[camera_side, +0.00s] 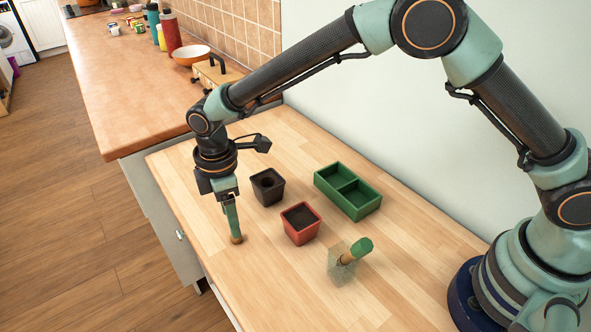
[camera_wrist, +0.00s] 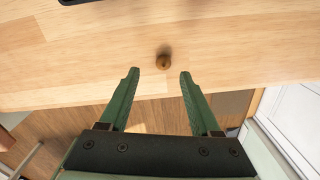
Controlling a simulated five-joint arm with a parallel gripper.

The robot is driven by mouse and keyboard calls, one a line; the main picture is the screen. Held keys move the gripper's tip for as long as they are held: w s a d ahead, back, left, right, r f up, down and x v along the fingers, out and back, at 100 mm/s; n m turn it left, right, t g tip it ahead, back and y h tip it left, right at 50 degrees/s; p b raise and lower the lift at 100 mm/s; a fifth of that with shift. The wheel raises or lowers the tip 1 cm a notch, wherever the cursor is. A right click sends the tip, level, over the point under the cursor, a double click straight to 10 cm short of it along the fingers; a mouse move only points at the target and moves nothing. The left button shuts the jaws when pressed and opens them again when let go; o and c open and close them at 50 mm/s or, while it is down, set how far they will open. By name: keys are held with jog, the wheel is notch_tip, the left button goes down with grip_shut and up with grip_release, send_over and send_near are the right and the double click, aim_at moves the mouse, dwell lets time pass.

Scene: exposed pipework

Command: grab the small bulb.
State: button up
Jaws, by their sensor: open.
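The small bulb (camera_wrist: 163,62) is a small brown rounded thing on the wooden worktop. In the wrist view it lies just beyond the fingertips, between their lines and nearer the right one. In the side view the bulb (camera_side: 237,239) shows as a brown bit at the lower end of my gripper (camera_side: 233,232). My gripper points down at the worktop with its green fingers. In the wrist view my gripper (camera_wrist: 159,73) is open, with an empty gap between the fingers. I cannot tell whether a finger touches the bulb.
A black pot (camera_side: 267,187) and a red pot (camera_side: 300,223) with dark soil stand to the right. A green two-part tray (camera_side: 347,190) is behind them. A green-topped tool (camera_side: 356,251) stands in a clear holder (camera_side: 341,266). The worktop's front edge is close to the bulb.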

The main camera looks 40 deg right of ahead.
jog(key=shift+s+a+f, duration=0.1)
jog(key=shift+s+f, duration=0.05)
jog(key=shift+f, duration=1.05)
jog(key=shift+s+f, duration=0.1)
jog(key=shift+f, duration=1.05)
grip_shut()
